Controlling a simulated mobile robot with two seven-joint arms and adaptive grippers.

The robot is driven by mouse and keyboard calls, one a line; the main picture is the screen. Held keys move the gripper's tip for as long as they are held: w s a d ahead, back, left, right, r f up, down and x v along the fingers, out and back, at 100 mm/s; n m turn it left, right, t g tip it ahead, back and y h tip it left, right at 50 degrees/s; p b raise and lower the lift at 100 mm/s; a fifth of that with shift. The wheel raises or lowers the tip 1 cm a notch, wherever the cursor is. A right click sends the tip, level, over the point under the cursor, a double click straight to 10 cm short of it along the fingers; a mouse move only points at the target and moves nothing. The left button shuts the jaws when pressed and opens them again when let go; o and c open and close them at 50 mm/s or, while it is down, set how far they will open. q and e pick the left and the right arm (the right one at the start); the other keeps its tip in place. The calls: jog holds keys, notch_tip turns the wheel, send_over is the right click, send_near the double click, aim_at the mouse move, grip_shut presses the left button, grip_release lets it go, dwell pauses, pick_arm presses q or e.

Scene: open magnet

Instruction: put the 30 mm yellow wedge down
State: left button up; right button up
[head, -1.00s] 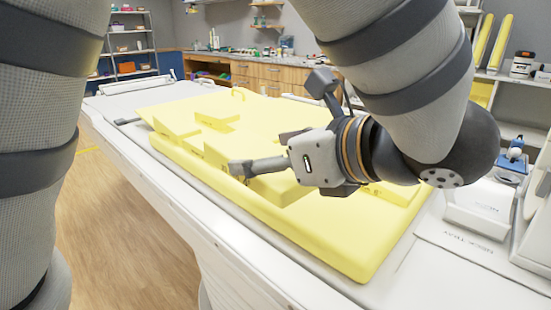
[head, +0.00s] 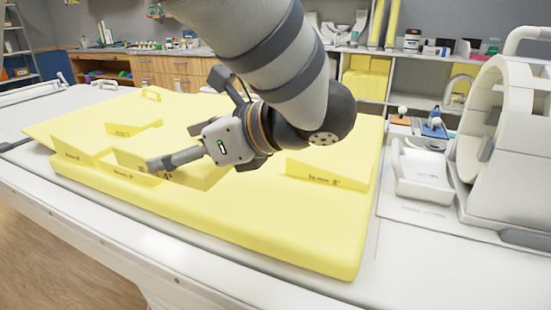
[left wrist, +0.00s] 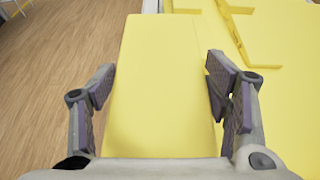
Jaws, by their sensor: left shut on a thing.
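My left gripper (head: 190,142) reaches over the yellow pad from above. It is shut on a yellow wedge (head: 207,178), just above or on the pad; I cannot tell which. The left wrist view shows the held wedge (left wrist: 163,85) between the two fingers (left wrist: 163,95), its broad face filling the gap. The gripper and one finger hide part of the wedge in the head view, and I cannot read its size there. My right gripper is not in view.
The big yellow pad (head: 300,235) lies on a white table (head: 110,235). Other wedges lie on it: one at left (head: 78,152), one behind (head: 132,128), one right (head: 325,172). A white ring-shaped device (head: 515,145) stands at right. The pad's front right is bare.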

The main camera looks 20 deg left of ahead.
pick_arm(q)
jog(key=w+f, duration=0.2)
jog(key=w, duration=0.1)
jog(key=shift+w, duration=0.2)
jog(key=b, duration=0.2)
send_over(218, 193)
jog(key=f, duration=0.3)
jog(key=s+f, duration=0.1)
jog(key=f, duration=0.1)
jog(key=shift+d, duration=0.15)
jog(key=shift+w+f, duration=0.15)
jog(key=shift+w, duration=0.15)
jog(key=f, duration=0.3)
jog(key=shift+w+f, duration=0.25)
jog(key=shift+f, duration=0.05)
jog(key=shift+r, duration=0.1)
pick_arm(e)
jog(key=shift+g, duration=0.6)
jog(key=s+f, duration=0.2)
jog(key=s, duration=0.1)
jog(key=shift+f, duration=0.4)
pick_arm(q)
jog(key=o, duration=0.9)
